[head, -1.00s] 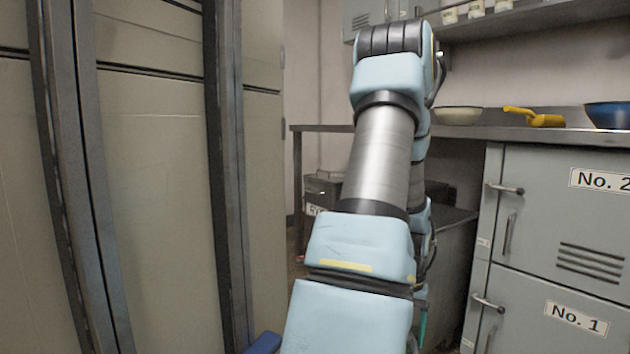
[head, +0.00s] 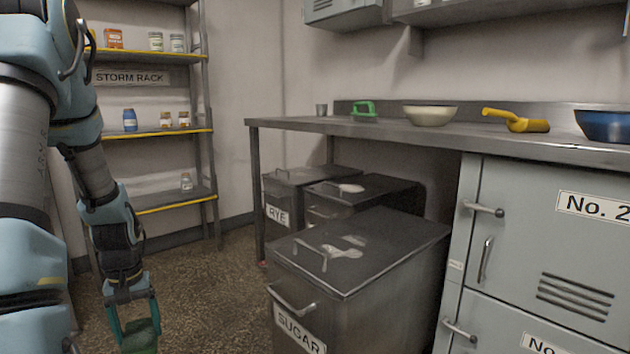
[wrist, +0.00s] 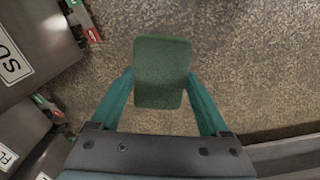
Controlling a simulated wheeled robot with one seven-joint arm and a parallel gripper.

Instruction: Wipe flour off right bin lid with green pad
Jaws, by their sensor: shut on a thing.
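My gripper (head: 130,305) hangs at the lower left of the head view, shut on a dark green pad (head: 141,337). In the wrist view the pad (wrist: 161,72) sits between the teal fingertips, above the speckled floor. The right bin, labelled SUGAR (head: 345,310), is nearest, to the right of my gripper and apart from it. Its dark lid (head: 385,242) is shut and has pale flour patches (head: 343,249) near the handle. The middle bin (head: 372,192) behind it also has a pale patch on its lid. The RYE bin (head: 278,214) is at the back left.
A counter (head: 440,132) overhangs the rear bins; it carries a green-handled object (head: 364,108), a cream bowl (head: 430,116), a yellow scoop (head: 517,122) and a blue bowl (head: 605,125). Grey lockers (head: 545,235) stand right of the bins. A storm rack (head: 150,130) is behind. Floor left of the bins is clear.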

